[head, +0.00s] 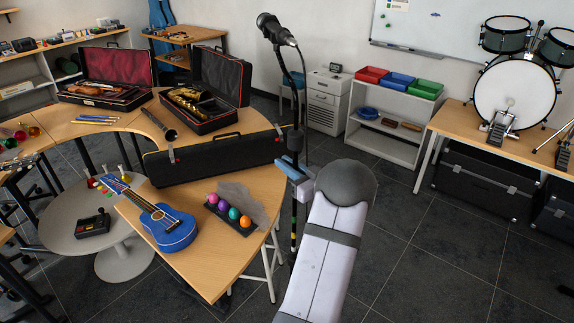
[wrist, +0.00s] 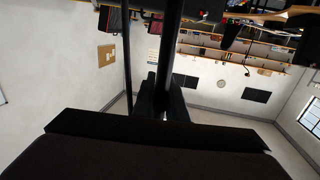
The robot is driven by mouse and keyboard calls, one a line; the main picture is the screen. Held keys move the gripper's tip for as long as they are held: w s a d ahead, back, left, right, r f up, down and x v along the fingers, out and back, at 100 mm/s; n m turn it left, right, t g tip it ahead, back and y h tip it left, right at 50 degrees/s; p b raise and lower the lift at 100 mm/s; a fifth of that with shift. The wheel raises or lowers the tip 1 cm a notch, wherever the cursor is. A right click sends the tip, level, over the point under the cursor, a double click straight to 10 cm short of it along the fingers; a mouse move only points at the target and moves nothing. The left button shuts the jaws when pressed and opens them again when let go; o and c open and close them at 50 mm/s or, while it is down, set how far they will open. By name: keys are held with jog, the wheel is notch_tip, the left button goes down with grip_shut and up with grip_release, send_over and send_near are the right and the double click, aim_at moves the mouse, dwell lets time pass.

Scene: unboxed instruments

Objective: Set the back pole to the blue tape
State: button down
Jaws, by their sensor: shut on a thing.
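A dark upright pole (head: 294,222) with small coloured bands on its lower part stands behind my arm. A black microphone (head: 275,28) on a curved, thin neck is at its top. My gripper (head: 294,160) is at mid-height on the pole and shut around it. In the wrist view, the dark fingers (wrist: 165,98) close on the thick pole (wrist: 173,45), and a thinner dark pole (wrist: 127,55) shows to its left. The bands are too small to tell a blue one surely. My arm hides the pole's foot.
A curved wooden table (head: 240,264) at left holds a blue ukulele (head: 165,228), coloured eggs (head: 233,214) and a long black case (head: 215,158). A white shelf (head: 385,148) and a drum kit (head: 514,95) stand at right. The floor between is open.

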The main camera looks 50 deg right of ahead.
notch_tip(320, 180, up, 7)
jog(key=p, duration=0.1)
jog(key=shift+r, duration=0.2)
jog(key=c, duration=1.8)
grip_release()
jog(key=shift+f, duration=0.1)
jog(key=shift+o, duration=0.2)
jog(key=shift+s, duration=0.1)
jog(key=shift+f, duration=0.15)
jog(key=s+a+b, duration=0.1)
jog(key=s+b, duration=0.2)
jog(key=s, duration=0.4)
jog(key=shift+a, duration=0.2)
